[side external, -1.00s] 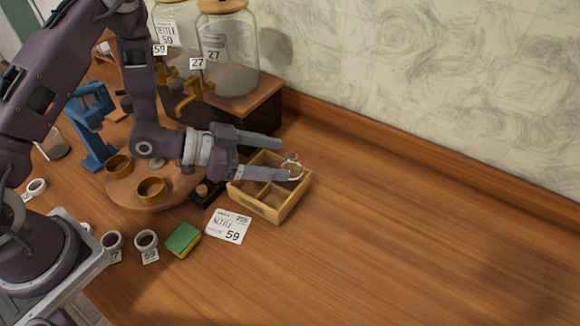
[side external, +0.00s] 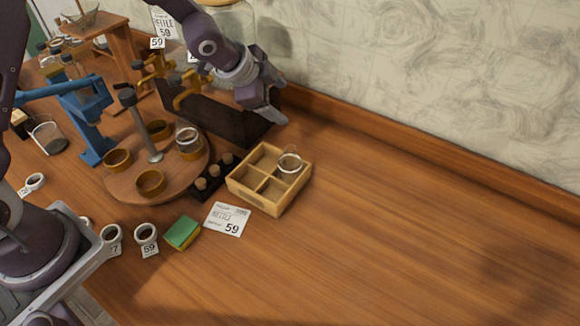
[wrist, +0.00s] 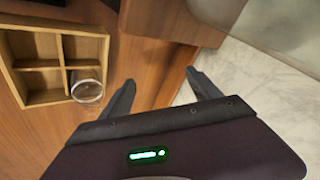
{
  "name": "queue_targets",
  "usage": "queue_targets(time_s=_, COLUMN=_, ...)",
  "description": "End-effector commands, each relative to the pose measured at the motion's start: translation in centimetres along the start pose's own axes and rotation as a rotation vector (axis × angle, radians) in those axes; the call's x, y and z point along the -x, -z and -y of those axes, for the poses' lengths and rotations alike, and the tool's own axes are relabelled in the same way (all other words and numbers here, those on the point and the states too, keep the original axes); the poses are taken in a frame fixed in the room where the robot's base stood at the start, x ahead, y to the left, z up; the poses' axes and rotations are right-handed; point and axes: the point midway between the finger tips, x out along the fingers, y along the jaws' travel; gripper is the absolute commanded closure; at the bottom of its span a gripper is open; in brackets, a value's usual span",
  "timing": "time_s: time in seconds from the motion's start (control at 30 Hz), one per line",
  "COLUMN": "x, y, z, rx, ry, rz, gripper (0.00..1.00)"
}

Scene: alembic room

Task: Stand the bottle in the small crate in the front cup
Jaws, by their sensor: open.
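The small wooden crate (side external: 252,198) with four compartments stands on the table. A clear glass bottle (side external: 289,161) is upright in its far right compartment; the bottle (wrist: 86,90) and crate (wrist: 87,30) also show in the wrist view. My gripper (side external: 276,112) is open and empty, up beyond the crate near the dark box, apart from the bottle; its two spread fingers (wrist: 160,77) show in the wrist view. Brown cups sit on a round wooden turntable (side external: 125,185) left of the crate. The nearest cup (side external: 151,184) looks empty. The right cup (side external: 189,151) holds a clear glass vessel.
A dark rack with corks (side external: 214,181) lies between turntable and crate. A post (side external: 145,125) rises from the turntable. A label card (side external: 227,219) and green sponge (side external: 182,232) lie in front. Large jars stand behind. The table's right side is clear.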

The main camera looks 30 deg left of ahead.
Motion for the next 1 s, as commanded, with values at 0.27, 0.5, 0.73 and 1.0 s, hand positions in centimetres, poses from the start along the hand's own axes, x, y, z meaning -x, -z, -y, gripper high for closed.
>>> queue_targets(time_s=0.27, x=3.8, y=4.3, z=-3.5, rx=-0.253, ry=-0.343, rz=0.321, gripper=0.28)
queue_targets(time_s=0.5, x=6.1, y=5.7, z=-8.2, rx=-0.37, ry=-0.577, rz=0.346, gripper=0.28)
queue_targets(time_s=0.73, x=2.8, y=4.0, z=-9.9, rx=-0.368, ry=-0.57, rz=0.344, gripper=0.28)
queue_targets(time_s=1.0, x=-1.0, y=1.9, z=-11.8, rx=-0.368, ry=-0.569, rz=0.345, gripper=0.28)
